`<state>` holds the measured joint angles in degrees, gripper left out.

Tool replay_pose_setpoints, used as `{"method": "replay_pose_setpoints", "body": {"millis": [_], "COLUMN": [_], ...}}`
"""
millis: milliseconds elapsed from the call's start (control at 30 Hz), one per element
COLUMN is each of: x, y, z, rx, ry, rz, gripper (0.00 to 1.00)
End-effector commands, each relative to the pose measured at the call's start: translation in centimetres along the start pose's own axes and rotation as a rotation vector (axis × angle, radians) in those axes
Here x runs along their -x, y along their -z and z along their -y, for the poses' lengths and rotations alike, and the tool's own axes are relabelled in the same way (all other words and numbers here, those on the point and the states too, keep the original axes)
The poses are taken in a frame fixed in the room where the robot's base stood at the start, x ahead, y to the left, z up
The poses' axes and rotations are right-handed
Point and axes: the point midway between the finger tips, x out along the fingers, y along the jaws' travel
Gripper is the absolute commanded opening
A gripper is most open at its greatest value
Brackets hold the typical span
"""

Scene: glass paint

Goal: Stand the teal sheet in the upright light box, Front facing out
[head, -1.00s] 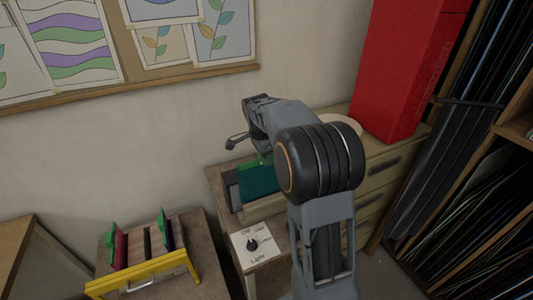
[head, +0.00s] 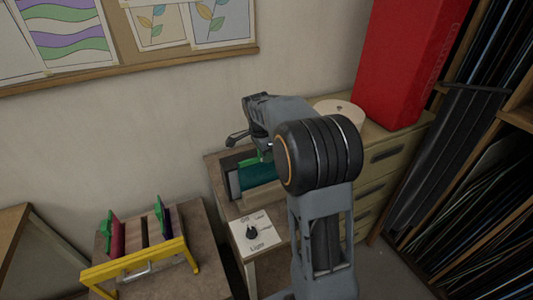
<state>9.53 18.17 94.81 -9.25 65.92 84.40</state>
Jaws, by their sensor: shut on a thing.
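The teal sheet (head: 255,175) shows in the head view as a strip with a bright green piece (head: 262,156) at its upper edge. My gripper (head: 264,150) is shut on it from above; its fingertips are mostly hidden by my arm. The sheet's lower part is hidden behind the pale front ledge of the light box (head: 266,196), whose dark upright back shows to the left. I cannot tell whether the sheet touches the bottom of the box, or which face is its Front. My arm covers the box's right side.
A yellow-framed rack (head: 135,265) with magenta and purple sheets stands at lower left. A light dial (head: 252,234) sits before the box. A red box (head: 408,65) and a round pale thing (head: 340,112) stand on the drawer unit (head: 385,158). Shelves fill the right.

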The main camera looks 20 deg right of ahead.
Motion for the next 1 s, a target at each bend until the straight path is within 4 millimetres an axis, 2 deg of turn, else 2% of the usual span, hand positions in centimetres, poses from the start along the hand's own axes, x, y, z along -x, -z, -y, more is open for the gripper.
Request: {"method": "replay_pose_setpoints", "body": {"millis": [1000], "x": [-0.50], "y": [-0.09], "z": [0.95], "rx": [-0.001], "ry": [0.006], "rz": [0.000], "gripper": [0.00]}}
